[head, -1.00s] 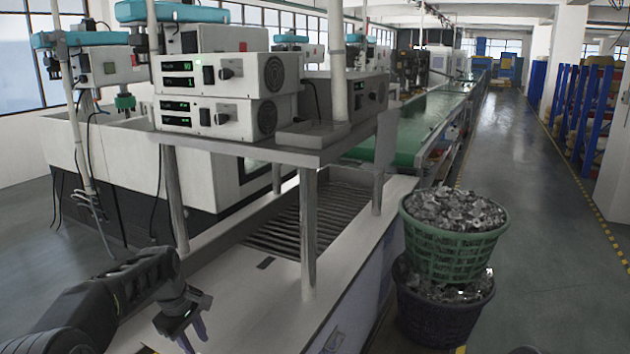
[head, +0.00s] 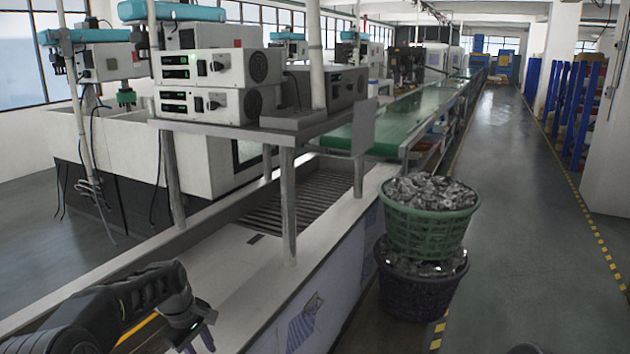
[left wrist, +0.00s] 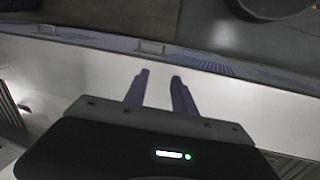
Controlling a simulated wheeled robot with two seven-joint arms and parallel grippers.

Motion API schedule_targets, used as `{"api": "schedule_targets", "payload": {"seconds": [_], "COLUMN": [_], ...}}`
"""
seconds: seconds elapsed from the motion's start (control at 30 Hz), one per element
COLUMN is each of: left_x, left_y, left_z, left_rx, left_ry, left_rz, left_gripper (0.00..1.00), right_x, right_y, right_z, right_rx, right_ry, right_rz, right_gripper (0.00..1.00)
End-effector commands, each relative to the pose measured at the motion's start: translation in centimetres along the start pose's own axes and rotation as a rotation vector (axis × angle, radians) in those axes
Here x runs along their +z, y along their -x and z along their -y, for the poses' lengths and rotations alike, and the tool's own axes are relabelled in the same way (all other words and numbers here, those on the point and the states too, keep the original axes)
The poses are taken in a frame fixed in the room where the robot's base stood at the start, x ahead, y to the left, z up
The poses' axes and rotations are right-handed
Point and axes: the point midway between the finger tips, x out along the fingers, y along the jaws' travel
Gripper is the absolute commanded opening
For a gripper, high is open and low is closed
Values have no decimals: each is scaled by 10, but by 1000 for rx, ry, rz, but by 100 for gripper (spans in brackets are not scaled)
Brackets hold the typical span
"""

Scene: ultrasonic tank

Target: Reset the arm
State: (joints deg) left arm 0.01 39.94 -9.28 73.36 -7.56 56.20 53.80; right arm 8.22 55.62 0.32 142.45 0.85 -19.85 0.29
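My left arm comes in at the lower left of the head view. Its gripper (head: 198,338) hangs over the near part of the white bench (head: 225,275). In the left wrist view the two purple fingers of the left gripper (left wrist: 159,88) stand apart with nothing between them, above the pale bench top. My right gripper is not in view; only a small dark shape shows at the bottom edge of the head view, right of the middle.
A green basket (head: 420,225) of metal parts sits on a dark basket (head: 415,295) right of the bench. A metal shelf (head: 285,135) with control boxes (head: 215,100) stands over the bench. The floor aisle (head: 500,200) on the right is clear.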

Motion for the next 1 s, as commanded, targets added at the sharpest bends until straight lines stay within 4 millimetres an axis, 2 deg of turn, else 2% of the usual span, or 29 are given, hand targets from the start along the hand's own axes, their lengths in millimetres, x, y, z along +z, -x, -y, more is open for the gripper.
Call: {"api": "schedule_targets", "payload": {"seconds": [0.27, 0.47, 0.57, 0.6, 0.73, 0.8, 0.9, 1.0], "left_x": [34, 81, 123, 143, 216, 254, 300, 331], "left_y": [-75, -151, -202, -223, -278, -296, -308, -310], "left_z": [19, 50, 79, 94, 153, 185, 227, 256], "left_rx": [8, 26, 42, 51, 85, 104, 127, 144], "left_ry": [-121, -253, -351, -395, -544, -619, -714, -782], "left_rz": [43, 90, 126, 141, 187, 206, 225, 233], "left_gripper": [32, 32, 32, 32, 32, 32, 32, 32], "right_x": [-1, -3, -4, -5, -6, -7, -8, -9], "right_y": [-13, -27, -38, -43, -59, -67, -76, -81], "right_z": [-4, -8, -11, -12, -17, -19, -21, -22], "right_rx": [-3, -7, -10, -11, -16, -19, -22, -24], "right_ry": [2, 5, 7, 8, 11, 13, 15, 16], "right_rz": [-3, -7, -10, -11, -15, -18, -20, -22], "right_gripper": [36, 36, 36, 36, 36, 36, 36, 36]}}
